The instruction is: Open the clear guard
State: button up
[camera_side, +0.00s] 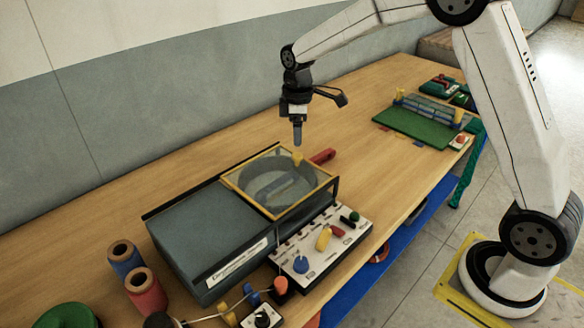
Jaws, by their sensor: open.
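The clear guard (262,171) is a transparent panel in a yellow frame. It lies flat and closed over the right part of a grey machine box (205,235). Through it I see a round opening with a blue-grey piece inside. A small yellow knob (297,158) stands on the guard's far right edge. My gripper (298,140) points down just above this knob. It is open, and a small gap seems to separate it from the knob. Its fingers overlap in this view, so the space between them is hidden.
A red handle (322,156) sticks out beside the guard. A control panel (310,255) with coloured knobs lies in front of the box. Blue (124,258) and red (146,290) spools stand at left. A green board (415,129) lies at far right. Bare table separates it from the box.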

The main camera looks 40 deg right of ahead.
aim_at(297, 155)
jog(key=shift+f, duration=3.2)
grip_shut()
